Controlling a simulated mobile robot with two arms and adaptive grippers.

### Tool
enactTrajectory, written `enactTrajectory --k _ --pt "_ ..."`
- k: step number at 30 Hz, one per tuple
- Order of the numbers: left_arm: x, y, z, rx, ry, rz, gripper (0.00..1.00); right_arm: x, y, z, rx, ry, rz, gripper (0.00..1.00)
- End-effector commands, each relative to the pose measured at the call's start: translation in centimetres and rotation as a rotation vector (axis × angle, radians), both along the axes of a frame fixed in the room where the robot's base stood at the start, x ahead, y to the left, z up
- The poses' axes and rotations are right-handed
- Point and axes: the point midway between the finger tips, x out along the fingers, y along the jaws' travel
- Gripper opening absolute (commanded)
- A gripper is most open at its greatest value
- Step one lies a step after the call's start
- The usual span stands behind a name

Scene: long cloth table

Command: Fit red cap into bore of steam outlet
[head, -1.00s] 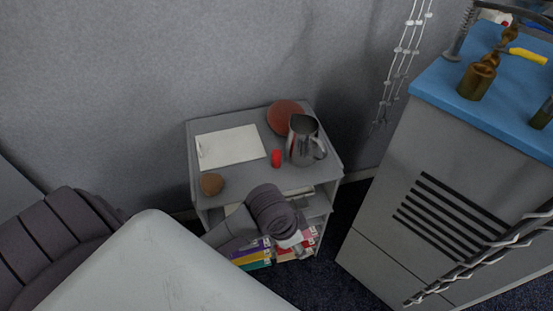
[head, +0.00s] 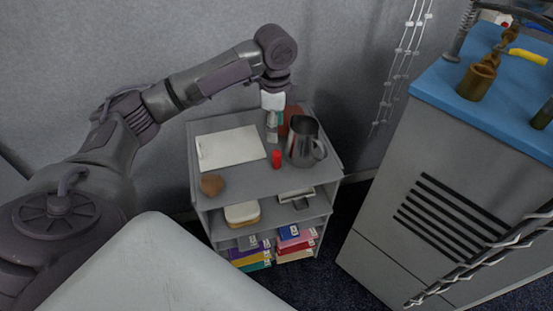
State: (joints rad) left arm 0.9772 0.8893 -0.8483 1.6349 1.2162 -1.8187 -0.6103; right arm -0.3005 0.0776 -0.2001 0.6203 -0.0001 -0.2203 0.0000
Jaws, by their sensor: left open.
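A small red cylinder, which looks like the red cap (head: 276,159), stands on the top of the grey shelf unit, left of the metal jug. My left gripper (head: 272,136) is open and empty, pointing down over the shelf top just behind the red cap in the picture. Whether it touches anything there cannot be told. A brass fitting (head: 477,82), perhaps the steam outlet, stands on the blue top of the grey cabinet at upper right. Its bore is too small to make out. My right gripper is not in view.
The shelf unit (head: 230,179) also bears a metal jug (head: 303,142), a white sheet (head: 231,148), a brown round object (head: 212,185) and a red disc (head: 293,112) partly hidden by my gripper. Yellow-handled tool (head: 528,56) lies on the blue top.

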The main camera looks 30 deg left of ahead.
Motion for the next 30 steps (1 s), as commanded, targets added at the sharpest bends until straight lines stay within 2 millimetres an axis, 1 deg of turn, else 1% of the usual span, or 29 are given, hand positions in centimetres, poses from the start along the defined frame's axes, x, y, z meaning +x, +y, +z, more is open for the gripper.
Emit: enactTrajectory --k 1,3,9,12,17,24,27,30 --pt "-0.1 0.0 -1.2 0.0 0.005 0.0 0.57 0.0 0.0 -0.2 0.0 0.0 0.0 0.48" --pt "-0.1 0.0 -2.7 0.001 0.005 0.0 0.57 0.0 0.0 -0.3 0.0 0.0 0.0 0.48" --pt "-0.1 -0.1 -6.3 0.001 0.003 0.0 0.57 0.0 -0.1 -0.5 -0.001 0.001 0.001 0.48" --pt "0.0 -0.1 -7.3 0.0 0.0 0.0 0.57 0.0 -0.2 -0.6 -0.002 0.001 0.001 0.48" --pt "0.1 -0.1 -8.3 0.0 0.001 0.0 0.57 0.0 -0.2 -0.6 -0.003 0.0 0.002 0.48" --pt "0.4 -0.1 -11.8 0.001 0.002 0.001 0.57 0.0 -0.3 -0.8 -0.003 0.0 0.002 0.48" --pt "0.4 -0.2 -12.7 0.0 -0.001 -0.001 0.57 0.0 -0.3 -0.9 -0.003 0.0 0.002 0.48" --pt "0.4 -0.2 -12.9 0.001 -0.001 -0.001 0.57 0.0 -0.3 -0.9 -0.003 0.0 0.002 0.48"
